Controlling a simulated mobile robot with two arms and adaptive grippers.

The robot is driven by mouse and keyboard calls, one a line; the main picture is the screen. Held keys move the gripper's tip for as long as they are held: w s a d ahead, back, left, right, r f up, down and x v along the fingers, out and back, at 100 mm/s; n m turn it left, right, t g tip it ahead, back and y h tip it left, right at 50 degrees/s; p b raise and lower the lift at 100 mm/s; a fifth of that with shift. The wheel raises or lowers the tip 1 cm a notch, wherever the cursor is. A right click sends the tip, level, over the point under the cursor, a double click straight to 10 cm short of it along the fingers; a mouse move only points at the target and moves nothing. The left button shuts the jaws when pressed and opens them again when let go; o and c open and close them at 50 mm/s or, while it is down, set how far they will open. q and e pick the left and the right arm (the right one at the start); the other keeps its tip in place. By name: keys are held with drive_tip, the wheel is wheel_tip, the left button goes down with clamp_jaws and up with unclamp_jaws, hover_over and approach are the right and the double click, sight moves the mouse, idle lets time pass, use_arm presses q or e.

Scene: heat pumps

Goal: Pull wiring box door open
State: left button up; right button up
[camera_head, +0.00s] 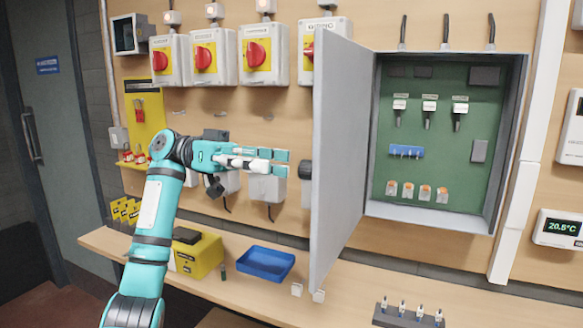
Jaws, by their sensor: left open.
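The wiring box (509,150) hangs on the wooden wall at the right, with a green back panel, several small parts and cables coming in at its top. Its grey door (345,150) is hinged on the left side and stands wide open, swung out toward me. A black knob (305,170) sticks out of the door's outer face. My left gripper (284,163) is open, its fingertips pointing right, just left of the knob and seemingly apart from it. Nothing is between its fingers. My right gripper is out of view.
Several switch boxes with red knobs (257,55) line the wall at upper left. A blue tray (265,263) and a yellow box (200,255) stand on the wooden shelf (345,295) below. A thermostat (558,229) is at the far right.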

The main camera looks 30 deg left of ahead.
use_arm(q)
drive_tip(key=a, duration=0.6)
drive_tip(key=shift+s, duration=0.25)
drive_tip(key=shift+f, duration=0.1)
